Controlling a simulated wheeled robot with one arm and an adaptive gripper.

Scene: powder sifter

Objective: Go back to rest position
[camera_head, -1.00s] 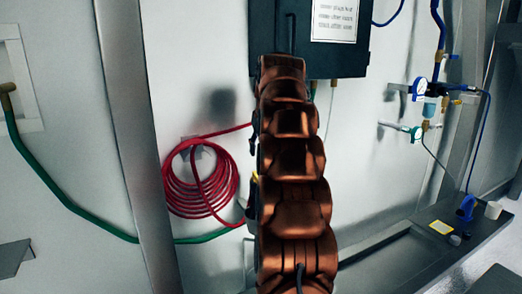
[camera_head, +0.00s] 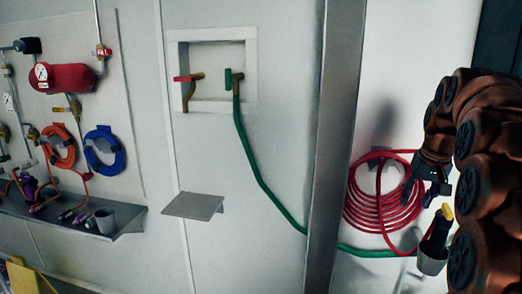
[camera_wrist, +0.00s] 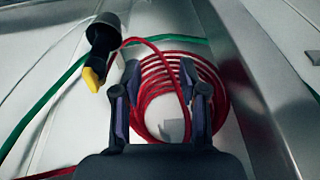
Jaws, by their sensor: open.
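My gripper (camera_head: 428,190) is at the right of the head view, at the end of my brown arm, in front of the coiled red hose. In the wrist view my gripper (camera_wrist: 160,100) is open, with two dark fingers apart and nothing between them. The red coil (camera_wrist: 152,75) shows behind and between the fingers. A black and yellow tool (camera_wrist: 98,55) stands in a grey cup to the left of the fingers, apart from them. The same tool (camera_head: 438,230) and cup (camera_head: 432,262) show below my gripper in the head view.
The red hose coil (camera_head: 375,200) hangs on the wall. A green hose (camera_head: 255,160) runs from a wall recess (camera_head: 212,90) behind a metal post (camera_head: 335,140). A small empty shelf (camera_head: 193,206) juts from the wall. A longer shelf (camera_head: 125,225) at left holds a cup and fittings.

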